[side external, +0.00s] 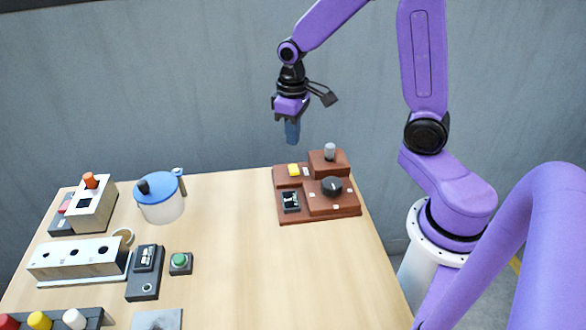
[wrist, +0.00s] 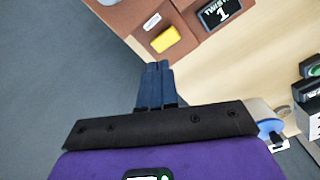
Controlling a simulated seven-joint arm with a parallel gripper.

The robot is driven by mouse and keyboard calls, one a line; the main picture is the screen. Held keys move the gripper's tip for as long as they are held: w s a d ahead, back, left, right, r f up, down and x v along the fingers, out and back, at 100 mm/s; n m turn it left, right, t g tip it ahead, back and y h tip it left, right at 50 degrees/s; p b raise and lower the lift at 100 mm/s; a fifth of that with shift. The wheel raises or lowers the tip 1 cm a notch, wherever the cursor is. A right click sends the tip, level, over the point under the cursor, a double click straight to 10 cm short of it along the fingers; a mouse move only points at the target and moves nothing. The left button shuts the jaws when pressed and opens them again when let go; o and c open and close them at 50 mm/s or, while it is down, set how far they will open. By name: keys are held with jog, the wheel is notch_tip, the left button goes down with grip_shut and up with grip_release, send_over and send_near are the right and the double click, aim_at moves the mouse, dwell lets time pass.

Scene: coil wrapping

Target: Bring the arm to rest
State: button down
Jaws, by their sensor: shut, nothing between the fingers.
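My gripper (side external: 292,132) is in the air above the far edge of the table, above and slightly left of the brown control box. Its blue fingers point down and are together, with nothing between them. In the wrist view my gripper (wrist: 157,68) shows the same closed fingers, apart from the box. The brown control box (side external: 318,209) sits at the table's far right corner. It bears a yellow button (side external: 293,170), a black knob (side external: 332,186), a grey knob (side external: 329,151) and a small dark display (side external: 290,201). In the wrist view the display (wrist: 217,12) reads "TWIST 1".
A white pot with a blue lid (side external: 159,197) stands at the back left. A white block with holes (side external: 78,259), a black device (side external: 145,272) and a green button (side external: 180,263) are on the left. Coloured pegs (side external: 40,321) are at front left. The middle of the table (side external: 240,245) is clear.

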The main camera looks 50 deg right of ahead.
jog(key=shift+s, duration=0.1)
jog(key=s+a+r+n, duration=0.1)
jog(key=s+a+n, duration=0.1)
jog(key=s, duration=0.5)
jog(key=s+a+r+n, duration=0.2)
jog(key=s+a+n, duration=0.1)
jog(key=s, duration=0.5)
jog(key=s+a+r+n, duration=0.1)
jog(key=s+a+n, duration=0.1)
jog(key=s+n, duration=0.2)
jog(key=s, duration=0.3)
jog(key=shift+s+a+r+n, duration=0.25)
jog(key=shift+s+r+n, duration=0.05)
jog(key=shift+r, duration=0.1)
